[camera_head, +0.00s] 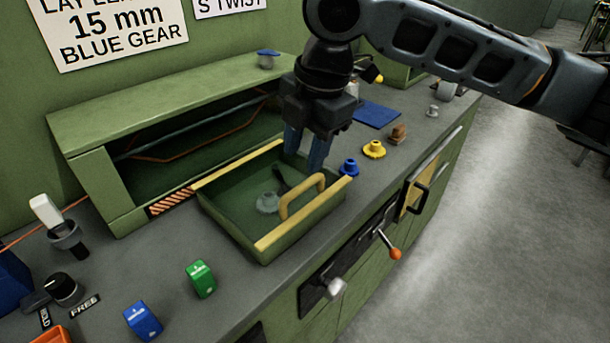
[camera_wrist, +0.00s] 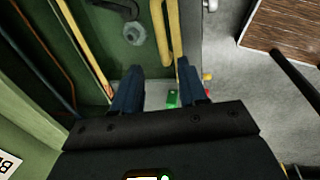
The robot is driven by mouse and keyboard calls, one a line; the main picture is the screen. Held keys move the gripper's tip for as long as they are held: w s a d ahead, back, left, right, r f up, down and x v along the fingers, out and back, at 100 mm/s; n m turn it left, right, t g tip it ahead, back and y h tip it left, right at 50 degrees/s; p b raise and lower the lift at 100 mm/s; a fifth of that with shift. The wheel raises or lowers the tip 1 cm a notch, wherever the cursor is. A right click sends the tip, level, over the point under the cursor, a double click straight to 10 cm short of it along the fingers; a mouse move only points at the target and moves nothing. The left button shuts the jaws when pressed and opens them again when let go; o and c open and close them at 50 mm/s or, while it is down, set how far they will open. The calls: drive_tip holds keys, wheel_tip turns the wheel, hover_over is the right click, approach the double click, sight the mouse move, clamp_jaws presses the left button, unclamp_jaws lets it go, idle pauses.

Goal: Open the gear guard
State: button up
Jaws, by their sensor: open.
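No part is labelled as the gear guard. A green tray-like box (camera_head: 225,232) with yellow edges and a yellow arched handle (camera_head: 302,196) projects in front of a long green housing (camera_head: 170,97), whose front is open. The handle also shows in the wrist view (camera_wrist: 158,28). A grey gear-like piece (camera_head: 267,202) and a black tool lie inside the tray. My gripper (camera_head: 307,152) is open and empty, fingers pointing down at the tray's far right end, beyond the handle. In the wrist view its fingers (camera_wrist: 158,88) are apart. Whether they touch the tray cannot be told.
Blue (camera_head: 348,167) and yellow (camera_head: 374,149) spools stand right of the tray. Green (camera_head: 200,278) and blue (camera_head: 143,320) blocks stand in front. An orange-knobbed lever (camera_head: 390,248) and a yellow panel with a black handle (camera_head: 416,196) are on the bench front.

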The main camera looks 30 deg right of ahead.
sight(301, 186)
drive_tip(key=shift+d+x, duration=0.15)
drive_tip(key=shift+x, duration=1.15)
drive_tip(key=shift+d+x, duration=0.15)
drive_tip(key=shift+x, duration=1.1)
drive_tip(key=shift+d+x, duration=0.2)
drive_tip(key=shift+x, duration=1.1)
clamp_jaws()
